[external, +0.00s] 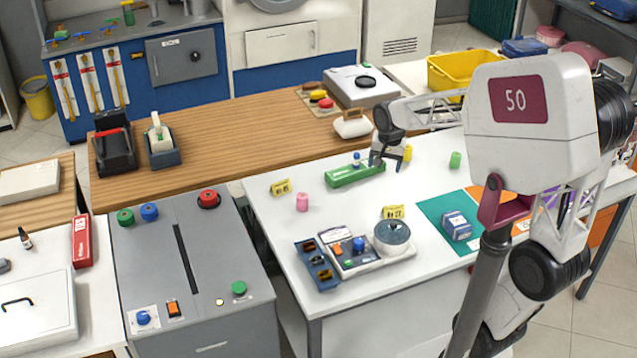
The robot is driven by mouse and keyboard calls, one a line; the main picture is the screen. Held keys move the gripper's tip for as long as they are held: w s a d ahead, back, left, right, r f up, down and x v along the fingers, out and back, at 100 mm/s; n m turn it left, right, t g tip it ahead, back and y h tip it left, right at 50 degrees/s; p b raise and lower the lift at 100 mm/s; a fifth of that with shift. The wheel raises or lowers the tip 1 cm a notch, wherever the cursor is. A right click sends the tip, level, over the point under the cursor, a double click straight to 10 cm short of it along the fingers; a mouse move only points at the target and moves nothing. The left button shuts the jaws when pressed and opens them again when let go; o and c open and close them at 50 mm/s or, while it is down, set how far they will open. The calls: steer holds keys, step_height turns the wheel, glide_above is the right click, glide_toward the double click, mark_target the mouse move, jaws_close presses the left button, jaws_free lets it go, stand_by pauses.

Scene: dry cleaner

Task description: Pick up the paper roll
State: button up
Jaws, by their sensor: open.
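A white roll (158,137), which looks like the paper roll, stands in a dark holder (164,158) on the wooden counter at the left. My gripper (385,163) is open, far to the right of this roll, low over the white table. It is beside the right end of a green case (352,176) with a blue knob (356,158). A small yellow cylinder (408,153) is close to the gripper's right side; whether they touch I cannot tell. Nothing shows clearly between the fingers.
A black device (114,150) stands left of the roll holder. The white table (290,235) holds a pink cylinder (302,202), a green cylinder (455,160), a device with a round grey pot (392,236) and a teal mat (436,215). The wooden counter's middle (250,130) is clear.

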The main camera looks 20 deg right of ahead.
steer(key=w+a+f+m, duration=0.2)
steer(key=w+a+f, duration=0.2)
steer(key=w, duration=0.3)
steer(key=w+a+f+m, duration=0.2)
steer(key=w+a+f, duration=0.1)
steer(key=w, duration=0.3)
steer(key=m+g, duration=0.2)
steer(key=m, duration=0.3)
glide_above(302, 196)
step_height(302, 196, down, 14)
steer(key=shift+w+f, duration=0.1)
steer(key=shift+w, duration=0.05)
steer(key=shift+w+f+m, duration=0.1)
steer(key=shift+f+m, duration=0.05)
steer(key=shift+m, duration=0.15)
steer(key=shift+f, duration=1.25)
steer(key=shift+f, duration=2.65)
